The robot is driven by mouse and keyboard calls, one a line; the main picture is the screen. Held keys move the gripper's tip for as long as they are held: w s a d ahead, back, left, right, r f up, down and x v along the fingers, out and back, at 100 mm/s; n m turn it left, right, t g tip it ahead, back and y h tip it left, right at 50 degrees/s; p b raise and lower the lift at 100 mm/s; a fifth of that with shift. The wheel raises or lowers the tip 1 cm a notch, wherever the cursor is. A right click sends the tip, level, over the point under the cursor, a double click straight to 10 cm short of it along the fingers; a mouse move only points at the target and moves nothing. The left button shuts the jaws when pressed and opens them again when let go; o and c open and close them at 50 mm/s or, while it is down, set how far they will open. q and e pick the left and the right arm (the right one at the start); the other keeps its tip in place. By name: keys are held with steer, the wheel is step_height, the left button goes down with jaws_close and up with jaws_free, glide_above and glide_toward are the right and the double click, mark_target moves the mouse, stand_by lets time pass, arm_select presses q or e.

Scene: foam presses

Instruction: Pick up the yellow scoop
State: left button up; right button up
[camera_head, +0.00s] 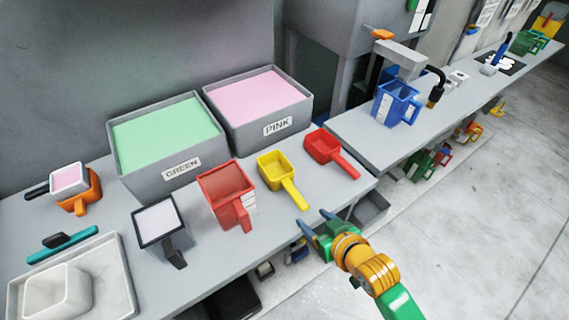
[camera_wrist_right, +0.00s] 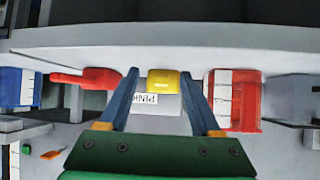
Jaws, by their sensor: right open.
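The yellow scoop (camera_head: 274,168) sits on the grey bench in front of the pink bin, its handle pointing toward the bench's front edge. My right gripper (camera_head: 317,221) is open and empty, just off the front edge near the handle's end, apart from the scoop. In the right wrist view the yellow scoop (camera_wrist_right: 163,81) shows between and beyond the two blue fingers (camera_wrist_right: 161,76). My left gripper is not in view.
A red scoop (camera_head: 324,146) lies right of the yellow one; a red jug (camera_head: 222,185) stands left. Behind are the pink bin (camera_head: 297,119) and green bin (camera_head: 160,172). A blue jug (camera_head: 388,104) stands on the right bench.

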mark_target(289, 185)
steer(key=w+a+r+n+t+y, duration=0.1)
steer(key=w+a+r+y, duration=0.1)
steer(key=w+a+r, duration=0.1)
steer(key=shift+w+a+r, duration=0.1)
steer(key=shift+w+r, duration=0.05)
steer(key=shift+w, duration=0.1)
steer(key=shift+t, duration=0.3)
steer(key=x, duration=0.6)
steer(key=shift+w+d+f, duration=0.25)
steer(key=shift+d+f, duration=0.05)
steer(key=shift+d, duration=0.05)
steer(key=shift+w+a+f, duration=0.1)
steer(key=shift+w+a, duration=0.2)
steer(key=shift+w, duration=0.05)
jaws_close()
